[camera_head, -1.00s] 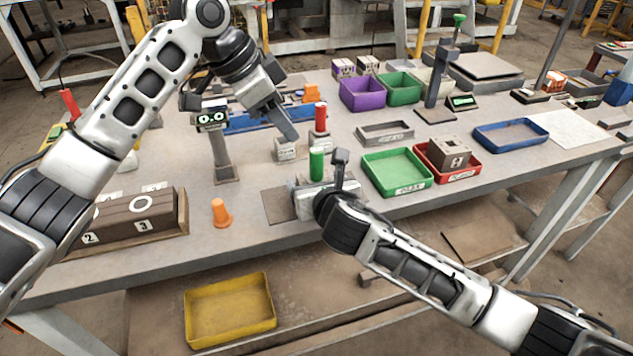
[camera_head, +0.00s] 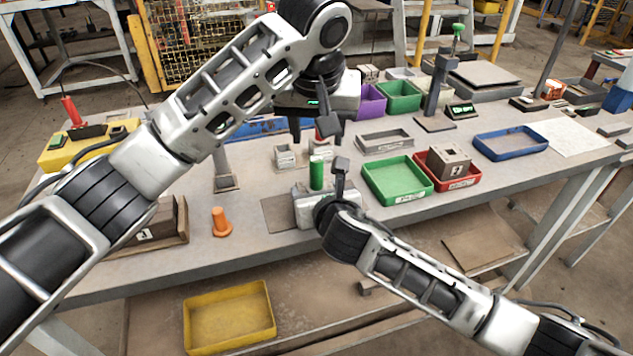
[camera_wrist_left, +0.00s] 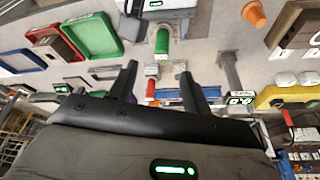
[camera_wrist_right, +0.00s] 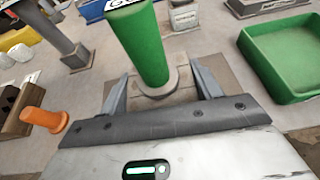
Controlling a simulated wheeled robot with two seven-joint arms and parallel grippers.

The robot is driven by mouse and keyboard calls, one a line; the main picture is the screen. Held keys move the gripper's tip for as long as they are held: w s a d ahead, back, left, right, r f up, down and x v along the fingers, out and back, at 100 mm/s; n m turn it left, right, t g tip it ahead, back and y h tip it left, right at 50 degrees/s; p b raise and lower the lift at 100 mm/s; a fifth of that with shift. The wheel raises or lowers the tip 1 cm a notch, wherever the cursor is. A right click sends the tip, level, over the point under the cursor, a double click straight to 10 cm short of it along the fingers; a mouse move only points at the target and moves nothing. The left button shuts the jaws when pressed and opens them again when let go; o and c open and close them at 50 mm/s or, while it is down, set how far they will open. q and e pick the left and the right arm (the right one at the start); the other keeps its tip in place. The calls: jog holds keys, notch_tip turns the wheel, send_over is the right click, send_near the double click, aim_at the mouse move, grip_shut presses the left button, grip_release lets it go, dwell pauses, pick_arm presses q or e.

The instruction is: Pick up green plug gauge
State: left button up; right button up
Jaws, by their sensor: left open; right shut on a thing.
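The green plug gauge (camera_head: 316,172) stands upright near the front middle of the bench. In the right wrist view its green handle (camera_wrist_right: 142,42) rises from a grey collar between my right fingers. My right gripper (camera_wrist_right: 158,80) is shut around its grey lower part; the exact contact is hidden. My left gripper (camera_head: 312,130) is open, fingers down, above and behind the gauge. It partly hides a red gauge (camera_head: 320,133). In the left wrist view the green gauge (camera_wrist_left: 162,40) lies beyond my open left fingers (camera_wrist_left: 158,68), and the red gauge (camera_wrist_left: 150,88) shows between them.
Small grey blocks (camera_head: 285,155) stand behind the green gauge. A green tray (camera_head: 398,181) and a red tray (camera_head: 462,183) with a hollow brick (camera_head: 449,162) are to the right. A grey post (camera_head: 223,165) stands farther back.

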aim_at(317, 162)
pick_arm(q)
jog(key=f, duration=0.2)
jog(key=w+f+n, duration=0.2)
jog(key=f, duration=0.1)
jog(key=shift+d+f+y, duration=0.15)
jog(key=shift+f+y, duration=0.15)
jog(key=shift+f, duration=0.05)
jog(key=shift+x, duration=2.7)
jog(key=shift+t, duration=0.3)
grip_shut()
